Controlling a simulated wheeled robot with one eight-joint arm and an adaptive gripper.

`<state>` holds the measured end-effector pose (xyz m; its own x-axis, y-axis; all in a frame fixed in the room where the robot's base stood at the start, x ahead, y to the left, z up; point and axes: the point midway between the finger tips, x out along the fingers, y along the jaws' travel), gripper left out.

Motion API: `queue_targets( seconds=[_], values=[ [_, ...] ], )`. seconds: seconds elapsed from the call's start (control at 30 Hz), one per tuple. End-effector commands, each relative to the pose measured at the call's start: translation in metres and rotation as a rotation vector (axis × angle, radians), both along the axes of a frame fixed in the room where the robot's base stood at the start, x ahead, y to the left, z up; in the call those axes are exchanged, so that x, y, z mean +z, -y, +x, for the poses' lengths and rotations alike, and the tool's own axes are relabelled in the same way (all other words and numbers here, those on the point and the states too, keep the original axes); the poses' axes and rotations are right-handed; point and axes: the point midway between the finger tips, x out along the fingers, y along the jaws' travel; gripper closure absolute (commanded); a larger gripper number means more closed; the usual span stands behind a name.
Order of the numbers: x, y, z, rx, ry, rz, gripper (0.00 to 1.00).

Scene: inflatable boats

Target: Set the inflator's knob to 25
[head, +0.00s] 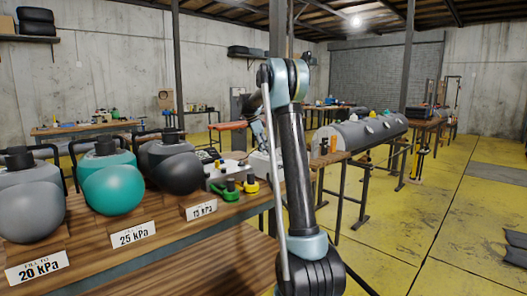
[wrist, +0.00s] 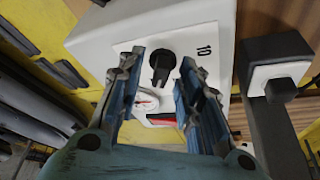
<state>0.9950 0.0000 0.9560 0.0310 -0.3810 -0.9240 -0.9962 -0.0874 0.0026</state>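The inflator is a white box (wrist: 215,22) filling the upper middle of the wrist view. Its black knob (wrist: 161,66) sits on its face, with the number 10 printed to the right. A round gauge (wrist: 146,101) with a red mark is lower down, partly covered by the left finger. My gripper (wrist: 163,72) is open, one finger on each side of the knob in this view. A gap shows between knob and fingers; I cannot tell the depth between them. In the head view my arm hides most of the gripper, and a white box (head: 263,166) shows below it.
A wooden bench (head: 165,228) holds grey, teal and black balls with placards reading 20 kPa (head: 36,267), 25 kPa (head: 133,235) and 15 kPa (head: 201,209). A dark block (wrist: 268,110) stands right of the inflator.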

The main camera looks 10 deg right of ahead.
Motion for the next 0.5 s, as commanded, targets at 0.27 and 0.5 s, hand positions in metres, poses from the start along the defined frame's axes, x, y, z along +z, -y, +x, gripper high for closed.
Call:
queue_targets(
  seconds=[0.27, 0.5],
  values=[
    [0.012, -0.006, 0.0, 0.002, 0.0, 0.0, 0.67],
    [0.051, -0.022, -0.002, 0.002, 0.0, 0.0, 0.67]
  ],
)
